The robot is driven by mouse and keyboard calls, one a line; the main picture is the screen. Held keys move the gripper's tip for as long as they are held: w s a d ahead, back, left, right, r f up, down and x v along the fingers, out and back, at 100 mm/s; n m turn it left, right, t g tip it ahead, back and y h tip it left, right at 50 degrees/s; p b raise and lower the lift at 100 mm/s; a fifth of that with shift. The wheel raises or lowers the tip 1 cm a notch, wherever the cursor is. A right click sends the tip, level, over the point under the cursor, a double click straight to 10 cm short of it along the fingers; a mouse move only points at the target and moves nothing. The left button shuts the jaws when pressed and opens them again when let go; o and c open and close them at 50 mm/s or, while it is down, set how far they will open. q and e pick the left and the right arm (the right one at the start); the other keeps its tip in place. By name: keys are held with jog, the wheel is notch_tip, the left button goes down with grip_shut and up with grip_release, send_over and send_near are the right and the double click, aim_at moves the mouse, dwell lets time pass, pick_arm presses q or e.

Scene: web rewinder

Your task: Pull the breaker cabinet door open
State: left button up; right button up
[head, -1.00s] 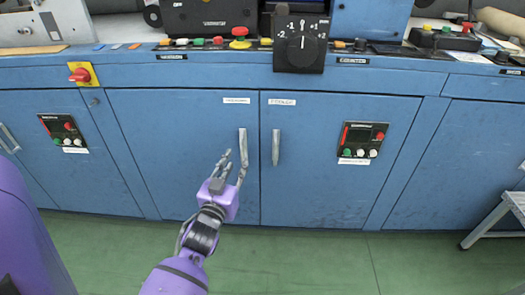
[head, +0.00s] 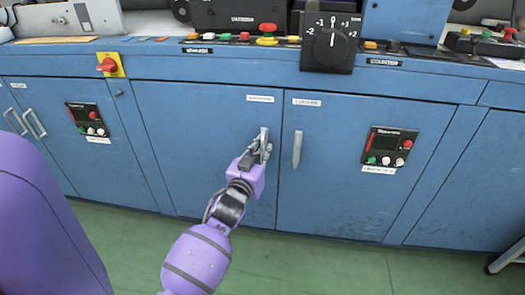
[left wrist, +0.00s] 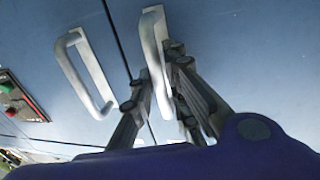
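The blue cabinet has two adjoining doors. The left door (head: 215,150) carries a vertical metal handle (head: 264,138) near the seam, also in the left wrist view (left wrist: 152,40). My left gripper (head: 258,153) is at this handle. In the left wrist view its fingers (left wrist: 158,85) lie on both sides of the bar and look close against it; the exact contact is partly hidden. The right door (head: 335,205) has its own handle (head: 297,149), also in the left wrist view (left wrist: 85,75). Both doors look closed. My right gripper is not in view.
A control panel (head: 390,150) is set in the right door and another (head: 87,121) farther left. A red rotary switch (head: 108,65), buttons and a large dial (head: 330,40) sit above. Green floor (head: 130,240) is clear before the doors; a metal step (head: 508,254) stands far right.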

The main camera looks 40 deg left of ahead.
pick_arm(q)
grip_shut()
jog(key=shift+s, duration=0.15)
